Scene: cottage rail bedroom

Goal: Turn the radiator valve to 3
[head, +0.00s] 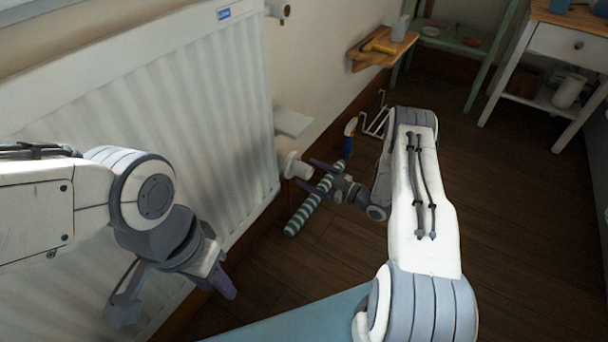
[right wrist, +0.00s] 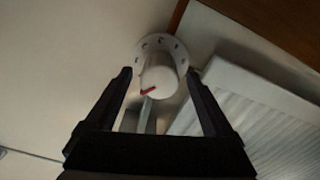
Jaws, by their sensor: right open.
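The white radiator valve (head: 293,165) sticks out beside the lower right end of the white radiator (head: 150,100). In the right wrist view the valve knob (right wrist: 158,78) is round and white, with a red pointer line (right wrist: 148,91) slanting to the lower left. Small marks show on the collar behind it; the numbers are too small to read. My right gripper (head: 307,174) is open in front of the valve. In its wrist view its fingertips (right wrist: 160,74) stand either side of the knob, with gaps visible. My left gripper (head: 176,302) is open and empty before the radiator.
A teal-and-white striped roll (head: 307,213) lies on the floor below my right gripper. A wire rack (head: 375,122) stands behind it. A wooden wall shelf (head: 368,58) and a white side table (head: 558,44) are further back. Floor at the right is clear.

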